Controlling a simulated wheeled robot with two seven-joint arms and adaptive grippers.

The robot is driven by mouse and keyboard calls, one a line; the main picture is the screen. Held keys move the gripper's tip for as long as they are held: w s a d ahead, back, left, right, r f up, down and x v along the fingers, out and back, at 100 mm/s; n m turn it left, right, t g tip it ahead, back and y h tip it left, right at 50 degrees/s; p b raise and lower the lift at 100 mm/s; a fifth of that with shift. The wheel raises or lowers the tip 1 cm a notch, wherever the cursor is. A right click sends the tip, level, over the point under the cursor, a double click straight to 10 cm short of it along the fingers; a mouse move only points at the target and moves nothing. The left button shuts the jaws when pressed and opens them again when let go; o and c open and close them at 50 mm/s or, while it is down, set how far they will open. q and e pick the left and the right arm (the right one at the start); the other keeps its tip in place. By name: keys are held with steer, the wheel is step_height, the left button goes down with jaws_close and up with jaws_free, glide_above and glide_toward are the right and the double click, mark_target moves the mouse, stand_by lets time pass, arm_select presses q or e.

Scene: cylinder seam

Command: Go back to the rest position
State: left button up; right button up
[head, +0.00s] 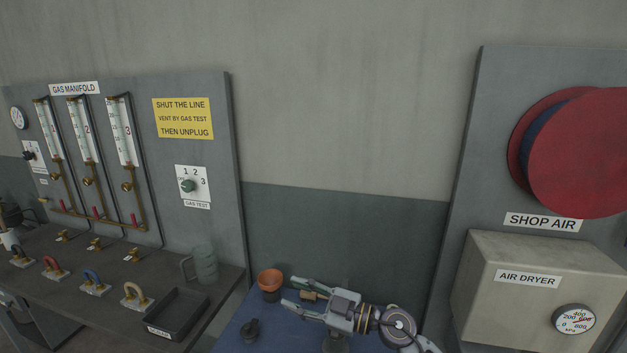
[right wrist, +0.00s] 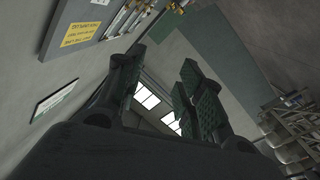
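My right gripper (head: 292,291) is at the bottom middle of the head view, over the blue worktop (head: 236,333), with its fingers pointing left. Its two fingers are apart. In the right wrist view the gripper (right wrist: 158,72) also shows spread fingers with nothing between them. A small brass-coloured piece (head: 310,296) shows between the fingers in the head view; I cannot tell whether it lies behind or below them. My left gripper is not in view.
A tray (head: 178,314) and a glass mug (head: 204,264) are on the left bench. The air dryer (head: 540,285) stands right.

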steer(key=w+d+r+m+t+h, duration=0.3)
steer(key=d+r+m+t+h, duration=0.25)
steer(key=d+m+t, duration=0.55)
steer(key=s+d+f+m+g+h, duration=0.4)
steer(key=d+f+m+h, duration=0.4)
steer(key=d+f+h, duration=0.6)
steer(key=s+f+n+g+y, duration=0.1)
steer(key=s+f+g, duration=0.5)
steer(key=s, duration=0.5)
steer(key=s+f+n+g+y, duration=0.15)
steer(key=s+f+g, duration=0.25)
steer(key=s+f, duration=0.55)
steer(key=s+f+g, duration=0.1)
steer(key=s+f, duration=0.1)
steer(key=f, duration=1.4)
steer(key=s+f+g, duration=0.1)
steer(key=s+f, duration=0.1)
steer(key=f, duration=1.4)
steer(key=s+d+f, duration=0.2)
steer(key=s+f, duration=0.7)
steer(key=s, duration=0.2)
steer(key=s+d+f, duration=0.2)
steer(key=s+f, duration=0.8)
steer(key=s, duration=0.1)
steer(key=shift+d+f+g, duration=0.25)
steer(key=shift+d+g, duration=0.15)
